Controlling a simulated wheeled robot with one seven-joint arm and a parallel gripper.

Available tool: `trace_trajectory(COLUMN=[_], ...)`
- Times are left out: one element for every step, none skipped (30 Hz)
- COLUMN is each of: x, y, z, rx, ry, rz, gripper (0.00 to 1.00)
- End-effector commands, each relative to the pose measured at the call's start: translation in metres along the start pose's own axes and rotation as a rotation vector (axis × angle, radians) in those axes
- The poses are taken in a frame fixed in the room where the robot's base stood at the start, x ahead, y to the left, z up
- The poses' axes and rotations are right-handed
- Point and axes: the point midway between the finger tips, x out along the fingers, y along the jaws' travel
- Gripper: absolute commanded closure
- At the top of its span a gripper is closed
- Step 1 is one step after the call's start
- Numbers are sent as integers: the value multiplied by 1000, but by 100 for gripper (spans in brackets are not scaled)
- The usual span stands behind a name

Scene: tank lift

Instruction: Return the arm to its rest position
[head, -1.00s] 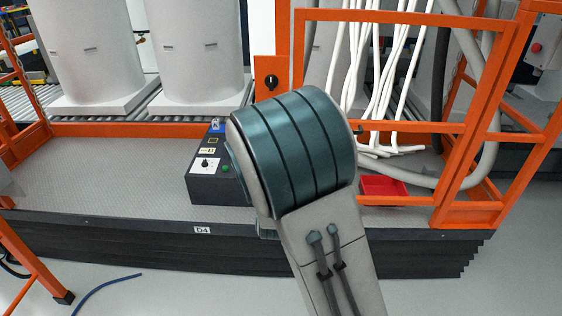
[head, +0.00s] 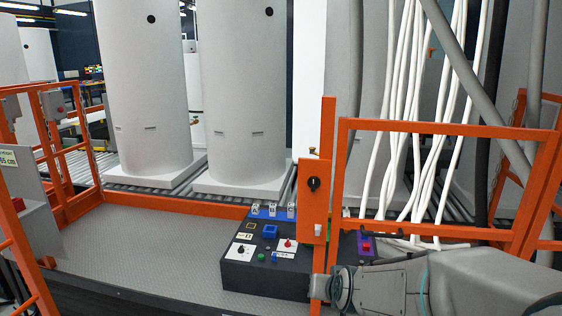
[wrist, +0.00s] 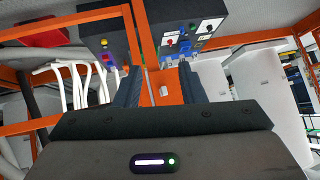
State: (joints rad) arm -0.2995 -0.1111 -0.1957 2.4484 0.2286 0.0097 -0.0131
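My arm (head: 430,285) crosses the lower right of the head view, in front of the orange frame. I cannot make out my gripper there. In the wrist view my gripper (wrist: 160,88) shows two dark fingers standing apart, with no object held between them. An orange post and part of a control box show beyond the fingers. I cannot tell how far the fingers are from the post.
A dark control box (head: 268,265) with buttons and knobs stands on the grey platform (head: 140,250). An orange gate frame (head: 440,128) and hanging white hoses (head: 405,120) are close to my arm. White tanks (head: 243,95) stand behind. A red bin (wrist: 38,38) shows in the wrist view.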

Motion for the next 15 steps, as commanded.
trace_trajectory(x=[-20, -30, -42, -52, -62, -76, -86, -96, -109, -118, -126, -136, -143, -149, -156], y=[3, 4, 6, 8, 11, 14, 16, 19, 22, 25, 28, 31, 33, 35, 37], z=[2, 7, 14, 19, 24, 31, 36, 42, 49, 54, 59, 65, 69, 73, 77], rx=[-6, -13, -22, -30, -38, -50, -57, -65, -74, -81, -87, -93, -97, -101, -103], ry=[-45, -79, -124, -156, -190, -233, -265, -296, -335, -362, -389, -420, -441, -461, -482], rz=[-1, -1, 2, 5, 10, 19, 27, 36, 49, 60, 71, 85, 95, 104, 115], gripper=[64, 64, 64, 64, 64, 64, 64, 64, 64, 64, 64, 64, 64, 64, 64])
